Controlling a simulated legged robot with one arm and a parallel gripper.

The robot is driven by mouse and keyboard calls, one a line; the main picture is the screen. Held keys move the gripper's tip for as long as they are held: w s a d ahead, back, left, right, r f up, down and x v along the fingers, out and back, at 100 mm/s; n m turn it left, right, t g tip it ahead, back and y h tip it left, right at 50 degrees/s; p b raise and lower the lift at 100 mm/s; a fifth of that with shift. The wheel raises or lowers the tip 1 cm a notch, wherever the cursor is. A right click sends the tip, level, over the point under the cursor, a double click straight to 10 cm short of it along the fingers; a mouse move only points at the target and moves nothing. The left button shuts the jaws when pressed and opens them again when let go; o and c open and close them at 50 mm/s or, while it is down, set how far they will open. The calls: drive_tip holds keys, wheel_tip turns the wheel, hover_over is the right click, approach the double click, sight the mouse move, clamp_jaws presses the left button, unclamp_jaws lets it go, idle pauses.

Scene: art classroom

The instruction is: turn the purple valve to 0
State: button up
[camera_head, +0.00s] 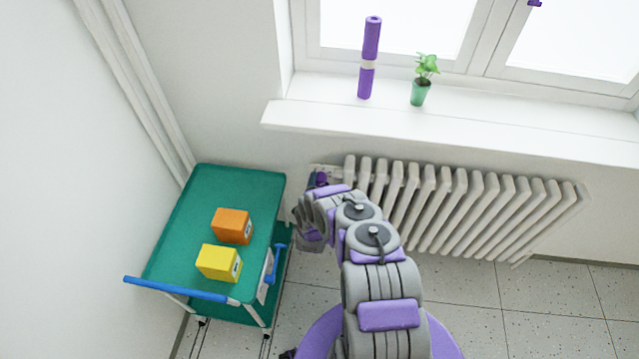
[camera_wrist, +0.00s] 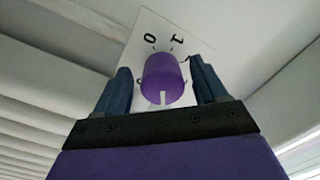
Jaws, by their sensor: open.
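The purple valve (camera_wrist: 162,78) is a round knob on a white dial plate (camera_wrist: 146,32). Black marks 0 and 1 show at the plate's top in the wrist view, with 0 left of 1; other marks are mostly hidden. A white line on the knob points down in that view, away from the 0. My gripper (camera_wrist: 160,67) is open, with one dark finger on each side of the knob. I cannot tell whether either finger touches it. In the head view the valve (camera_head: 321,179) shows small at the radiator's left end, partly hidden by my arm.
A white radiator (camera_head: 465,205) extends right of the valve below the windowsill (camera_head: 450,122). A purple cylinder (camera_head: 369,58) and potted plant (camera_head: 420,92) stand on the sill. A green cart (camera_head: 185,225) stands left of my arm, carrying an orange box (camera_head: 232,226) and yellow box (camera_head: 218,262).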

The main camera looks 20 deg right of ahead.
drive_tip(key=shift+w+d, duration=0.25)
drive_tip(key=shift+w, duration=0.05)
drive_tip(key=c, duration=1)
drive_tip(key=shift+c, duration=0.2)
